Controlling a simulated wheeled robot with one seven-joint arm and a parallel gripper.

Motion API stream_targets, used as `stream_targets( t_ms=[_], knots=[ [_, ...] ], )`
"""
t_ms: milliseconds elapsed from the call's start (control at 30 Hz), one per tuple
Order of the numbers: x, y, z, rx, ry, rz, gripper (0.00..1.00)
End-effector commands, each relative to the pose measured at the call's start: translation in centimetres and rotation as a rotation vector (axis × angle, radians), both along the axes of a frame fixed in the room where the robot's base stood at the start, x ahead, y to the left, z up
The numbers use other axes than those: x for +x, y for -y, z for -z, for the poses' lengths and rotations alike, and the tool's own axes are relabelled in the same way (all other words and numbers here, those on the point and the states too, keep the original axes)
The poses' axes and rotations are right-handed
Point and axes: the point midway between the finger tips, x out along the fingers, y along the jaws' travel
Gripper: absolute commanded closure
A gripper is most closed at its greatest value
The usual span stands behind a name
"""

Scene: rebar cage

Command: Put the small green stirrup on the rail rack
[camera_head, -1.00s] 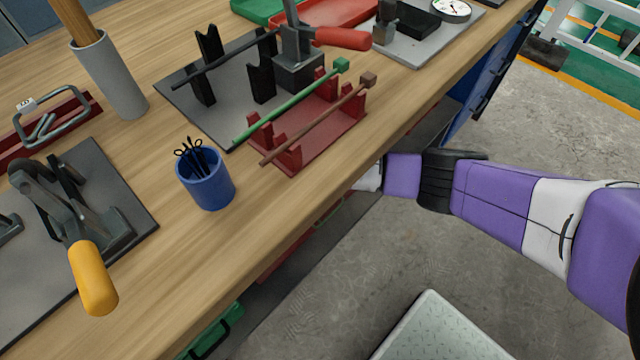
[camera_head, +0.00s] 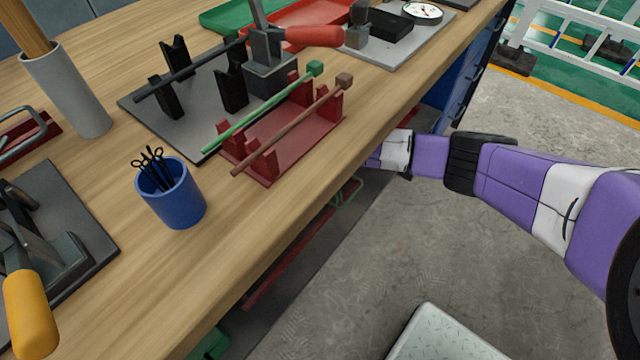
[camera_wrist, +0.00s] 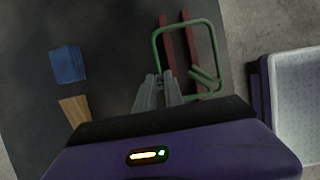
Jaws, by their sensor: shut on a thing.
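The small green stirrup (camera_wrist: 186,28) is a bent green loop with two short hook ends. My gripper (camera_wrist: 158,78) is shut on its left side in the wrist view. Part of the stirrup (camera_head: 349,192) shows below the bench's front edge in the head view. Two dark red parallel rails (camera_wrist: 167,45), which look like the rail rack, lie behind the loop in the wrist view. The stirrup overlaps them in the picture; I cannot tell whether it touches them. A red rail (camera_head: 285,265) also shows under the bench in the head view. My fingertips are hidden there.
The wooden bench (camera_head: 120,265) overhangs the space where my gripper is. A blue block (camera_wrist: 68,64) and a wooden piece (camera_wrist: 75,110) lie left in the wrist view.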

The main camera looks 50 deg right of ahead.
Motion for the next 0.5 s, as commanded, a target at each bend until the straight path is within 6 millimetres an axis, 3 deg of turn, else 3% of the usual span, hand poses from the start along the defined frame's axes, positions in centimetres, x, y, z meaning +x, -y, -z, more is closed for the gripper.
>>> stream_targets(
  t_ms=[33,100,467,500],
  knots=[
    [0.02,0.01,1.23,-0.001,0.0,0.0,1.0],
    [0.05,0.04,1.7,-0.001,0.001,0.001,1.0],
    [0.04,0.0,1.84,-0.001,0.001,0.001,1.0],
    [0.05,-0.02,1.86,-0.001,0.001,0.001,0.82]
  ],
)
